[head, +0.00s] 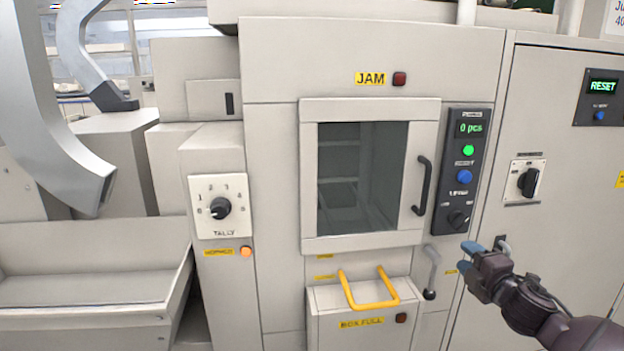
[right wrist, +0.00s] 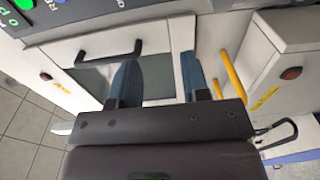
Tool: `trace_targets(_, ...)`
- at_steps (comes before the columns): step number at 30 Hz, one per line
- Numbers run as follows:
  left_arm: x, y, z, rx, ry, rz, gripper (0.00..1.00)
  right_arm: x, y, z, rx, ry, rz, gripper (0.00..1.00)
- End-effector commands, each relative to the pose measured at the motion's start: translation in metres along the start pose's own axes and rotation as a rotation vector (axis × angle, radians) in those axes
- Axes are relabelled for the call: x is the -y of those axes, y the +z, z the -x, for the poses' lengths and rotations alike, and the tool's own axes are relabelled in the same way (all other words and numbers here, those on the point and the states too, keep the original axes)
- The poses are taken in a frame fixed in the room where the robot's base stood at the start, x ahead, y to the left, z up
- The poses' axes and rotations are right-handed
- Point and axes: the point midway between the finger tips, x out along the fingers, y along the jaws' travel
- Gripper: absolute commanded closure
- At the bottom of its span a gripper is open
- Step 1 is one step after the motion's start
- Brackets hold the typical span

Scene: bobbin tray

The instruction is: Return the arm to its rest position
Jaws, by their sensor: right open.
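My right gripper (head: 485,246) is at the lower right of the head view, its arm coming in from the bottom right corner. Its blue fingers are spread apart with nothing between them. In the right wrist view the two blue fingers of the right gripper (right wrist: 160,75) stand apart, with the machine's window door (right wrist: 95,75) beyond them. In the head view the gripper is in front of the machine, right of the small grey lever (head: 431,270). I cannot tell whether it touches the panel. My left gripper is not in view.
The window door (head: 428,112) looks closed, with a black handle (head: 421,185). A box with a yellow handle (head: 368,304) projects below it. A control panel (head: 465,140) reads "0 pcs". A tally dial (head: 220,208) and an open bin (head: 85,318) are at left.

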Motion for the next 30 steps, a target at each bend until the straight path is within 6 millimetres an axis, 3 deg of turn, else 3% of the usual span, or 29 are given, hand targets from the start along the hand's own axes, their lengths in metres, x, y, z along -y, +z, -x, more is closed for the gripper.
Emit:
trace_targets(8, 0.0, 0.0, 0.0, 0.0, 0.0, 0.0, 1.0, 0.081, -0.054, 0.05, 0.012, -0.094, -0.567, 0.57)
trace_targets(15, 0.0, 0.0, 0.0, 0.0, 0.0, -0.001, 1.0, 0.156, -0.09, 0.121, 0.116, -0.176, -1.036, 0.57)
trace_targets(21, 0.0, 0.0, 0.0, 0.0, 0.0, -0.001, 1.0, 0.21, -0.11, 0.188, 0.255, -0.216, -1.298, 0.57)
trace_targets(30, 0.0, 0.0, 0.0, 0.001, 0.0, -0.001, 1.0, 0.276, -0.129, 0.287, 0.49, -0.262, -1.487, 0.57)
